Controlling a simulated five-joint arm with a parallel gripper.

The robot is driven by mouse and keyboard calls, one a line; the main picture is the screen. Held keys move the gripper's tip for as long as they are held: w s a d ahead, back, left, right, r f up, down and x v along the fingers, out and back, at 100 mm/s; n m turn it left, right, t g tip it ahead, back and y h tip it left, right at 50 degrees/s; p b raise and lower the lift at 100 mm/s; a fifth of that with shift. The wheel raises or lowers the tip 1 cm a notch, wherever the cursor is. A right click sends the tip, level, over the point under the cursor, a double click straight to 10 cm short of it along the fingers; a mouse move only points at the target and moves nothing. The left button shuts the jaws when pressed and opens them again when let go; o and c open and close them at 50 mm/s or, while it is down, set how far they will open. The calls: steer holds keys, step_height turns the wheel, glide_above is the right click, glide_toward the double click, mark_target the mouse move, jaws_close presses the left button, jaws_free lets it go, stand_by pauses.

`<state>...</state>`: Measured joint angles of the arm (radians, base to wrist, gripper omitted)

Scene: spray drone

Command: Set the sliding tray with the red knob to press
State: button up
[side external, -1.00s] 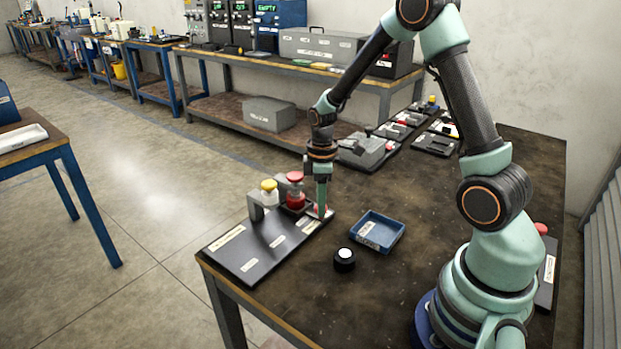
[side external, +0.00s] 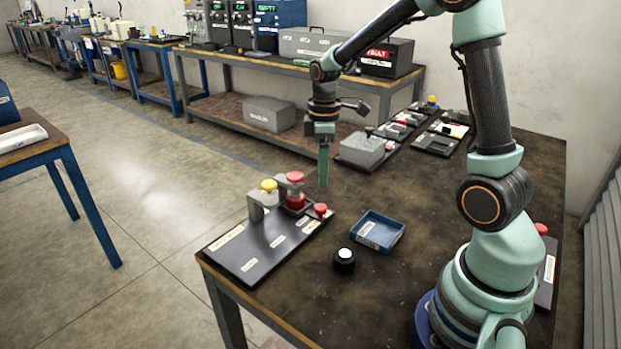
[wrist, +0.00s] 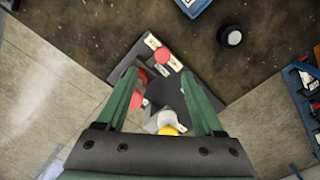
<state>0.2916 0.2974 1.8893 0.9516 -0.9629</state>
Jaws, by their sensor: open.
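The red knob (side external: 320,210) stands at the right end of a dark board (side external: 243,262) near the table's front corner. It also shows in the wrist view (wrist: 162,54), between two pale labels. Next to it, a grey bracket holds a red-capped part (side external: 295,178) and a yellow-capped part (side external: 269,185) over the board. The sliding tray's outline is hard to make out, and the label text is unreadable. My gripper (side external: 323,186) is raised above and behind the knob, apart from it. In the wrist view its green fingers (wrist: 159,75) are spread and empty.
A blue bin (side external: 378,232) and a black puck with a white top (side external: 344,260) sit right of the board. A grey block device (side external: 362,150) and several small fixtures stand further back. The table's middle is clear.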

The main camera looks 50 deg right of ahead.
steer(key=shift+r, duration=1.55)
steer(key=s+a+r+m+t, duration=0.5)
steer(key=s+a+r+m, duration=0.2)
steer(key=a, duration=0.4)
steer(key=s+r, duration=0.1)
steer(key=s, duration=0.1)
steer(key=shift+s+a+r+m+t, duration=0.2)
steer(key=shift+s+a+m+t, duration=0.1)
steer(key=shift+s, duration=0.1)
